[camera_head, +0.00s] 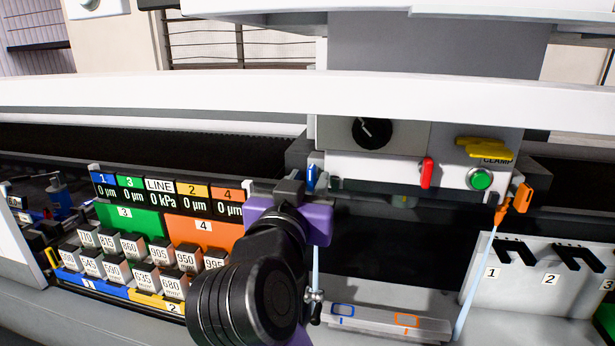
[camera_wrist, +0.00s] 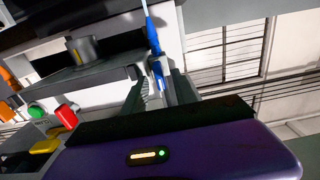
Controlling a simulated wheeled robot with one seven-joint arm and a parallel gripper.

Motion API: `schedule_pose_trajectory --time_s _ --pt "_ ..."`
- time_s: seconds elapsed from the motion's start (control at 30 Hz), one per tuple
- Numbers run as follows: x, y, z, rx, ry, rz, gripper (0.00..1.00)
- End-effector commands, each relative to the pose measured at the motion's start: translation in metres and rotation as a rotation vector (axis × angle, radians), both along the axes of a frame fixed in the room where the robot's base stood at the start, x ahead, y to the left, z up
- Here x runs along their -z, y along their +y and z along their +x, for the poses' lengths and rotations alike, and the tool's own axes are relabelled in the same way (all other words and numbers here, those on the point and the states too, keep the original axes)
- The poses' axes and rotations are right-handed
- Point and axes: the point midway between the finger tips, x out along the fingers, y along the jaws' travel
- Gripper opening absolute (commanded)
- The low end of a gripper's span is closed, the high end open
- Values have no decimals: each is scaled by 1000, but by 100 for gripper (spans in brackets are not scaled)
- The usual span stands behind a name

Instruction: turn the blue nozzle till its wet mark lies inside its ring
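The blue nozzle (camera_head: 311,177) hangs under the left of the machine head, and its pale jet (camera_head: 316,265) runs almost straight down. The jet's lower end is left of the blue ring (camera_head: 342,310) on the grey ledge, near small metal fittings; I cannot make out a wet mark. My gripper (camera_wrist: 160,84) reaches up to the nozzle. In the wrist view the blue nozzle (camera_wrist: 153,38) runs down between the two grey fingers, with a gap showing beside it, so the fingers look open around it. In the head view my purple gripper body and black wrist hide the fingertips.
An orange nozzle (camera_head: 521,198) with its own jet is at right; an orange ring (camera_head: 407,320) lies on the ledge. The red lever (camera_head: 426,172), green button (camera_head: 480,179) and yellow clamp handle (camera_head: 484,148) are above. Numbered blocks (camera_head: 133,247) stand at left, hooks (camera_head: 515,252) at right.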

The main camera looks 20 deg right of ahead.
Motion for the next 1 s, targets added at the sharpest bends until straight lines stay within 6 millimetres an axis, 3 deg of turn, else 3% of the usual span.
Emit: schedule_pose_trajectory --time_s 0.27,0.43,0.47,1.0 --pt "0 -1 2 -1 -1 1 34" --pt "0 -1 2 -1 0 0 2" --pt "0 -1 2 -1 -1 1 0" --pt "0 -1 1 -1 0 0 0"
